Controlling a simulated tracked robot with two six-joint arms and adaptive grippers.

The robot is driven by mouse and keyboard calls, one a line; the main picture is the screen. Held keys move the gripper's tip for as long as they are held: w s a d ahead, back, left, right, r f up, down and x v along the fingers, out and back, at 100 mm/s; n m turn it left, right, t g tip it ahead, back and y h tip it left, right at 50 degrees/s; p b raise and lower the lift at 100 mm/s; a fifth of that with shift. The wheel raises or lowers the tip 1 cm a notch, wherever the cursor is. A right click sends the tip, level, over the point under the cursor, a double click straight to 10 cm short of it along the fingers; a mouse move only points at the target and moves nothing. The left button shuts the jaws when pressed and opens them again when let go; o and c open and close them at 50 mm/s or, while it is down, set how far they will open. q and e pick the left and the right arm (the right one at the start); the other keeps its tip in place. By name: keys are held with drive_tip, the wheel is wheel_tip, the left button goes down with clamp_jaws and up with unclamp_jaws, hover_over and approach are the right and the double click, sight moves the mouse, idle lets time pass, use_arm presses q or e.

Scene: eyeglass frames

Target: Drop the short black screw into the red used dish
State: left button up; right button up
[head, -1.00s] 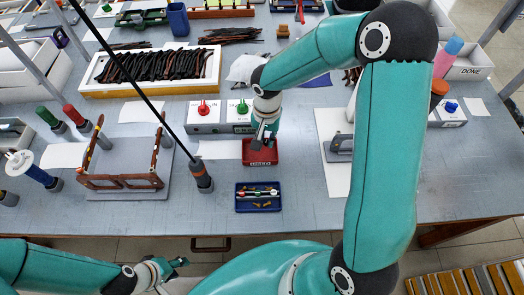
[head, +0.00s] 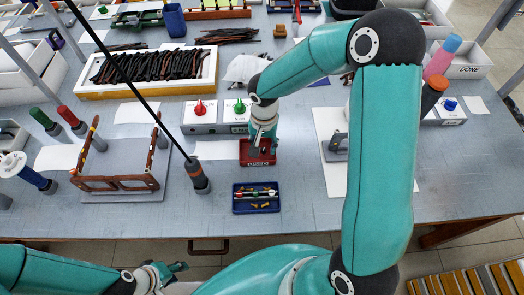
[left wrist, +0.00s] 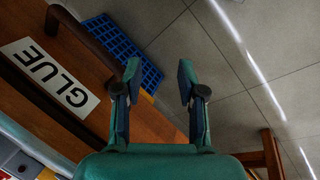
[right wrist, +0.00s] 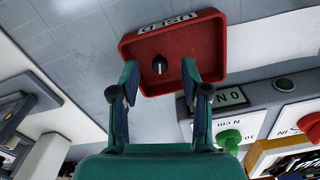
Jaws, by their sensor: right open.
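The red used dish (head: 244,158) lies on the table below my right gripper (head: 262,146). It fills the top of the right wrist view (right wrist: 205,48), with its USED label on the far rim. The short black screw (right wrist: 159,66), a small dark piece with a pale top, shows against the dish floor between the fingertips; no finger touches it. My right gripper (right wrist: 160,72) is open over the dish. My left gripper (head: 178,267) is open and empty in front of the table edge, and its spread fingers show in the left wrist view (left wrist: 156,80).
A blue tray (head: 236,209) of small screws lies in front of the dish. Boxes with a red knob (head: 199,107) and a green knob (head: 239,106) stand just behind it.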

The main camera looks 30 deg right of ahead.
wheel_tip(320, 180, up, 12)
idle(0.6)
idle(0.5)
